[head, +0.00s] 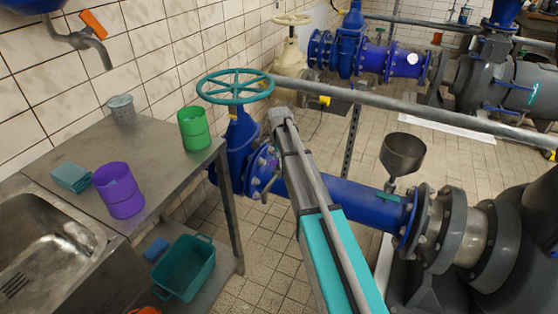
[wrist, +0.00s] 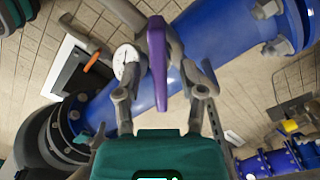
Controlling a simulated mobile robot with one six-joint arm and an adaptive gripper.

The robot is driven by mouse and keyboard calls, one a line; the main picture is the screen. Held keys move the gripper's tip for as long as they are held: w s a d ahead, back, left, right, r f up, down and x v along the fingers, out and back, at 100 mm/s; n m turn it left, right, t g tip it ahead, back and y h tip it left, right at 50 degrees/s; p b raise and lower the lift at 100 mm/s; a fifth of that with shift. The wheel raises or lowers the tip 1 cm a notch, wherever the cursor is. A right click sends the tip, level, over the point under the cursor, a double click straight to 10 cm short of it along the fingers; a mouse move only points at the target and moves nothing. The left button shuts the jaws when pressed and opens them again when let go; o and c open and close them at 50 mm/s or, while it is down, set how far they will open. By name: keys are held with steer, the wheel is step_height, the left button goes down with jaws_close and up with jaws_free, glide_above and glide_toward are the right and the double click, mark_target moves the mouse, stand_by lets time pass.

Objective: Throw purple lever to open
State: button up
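In the wrist view the purple lever (wrist: 157,62) points toward my palm, in front of the blue pipe (wrist: 110,100). My gripper (wrist: 166,80) is open, with one finger on each side of the lever. Gaps show between the lever and both fingers, so it is not clamped. In the head view my arm reaches over the blue pipe (head: 360,205) beside the blue valve with the teal handwheel (head: 236,85). I cannot make out the gripper or the lever there, behind my arm.
A pressure gauge (wrist: 127,62) sits close to the left finger. A grey funnel (head: 403,153) stands above the pipe. A metal table (head: 150,150) with purple and green cups is at left. A grey rail (head: 420,105) crosses behind my arm.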

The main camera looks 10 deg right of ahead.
jaws_close()
steer(key=shift+n, duration=0.5)
steer(key=n, duration=0.3)
steer(key=shift+n, duration=2.3)
jaws_free()
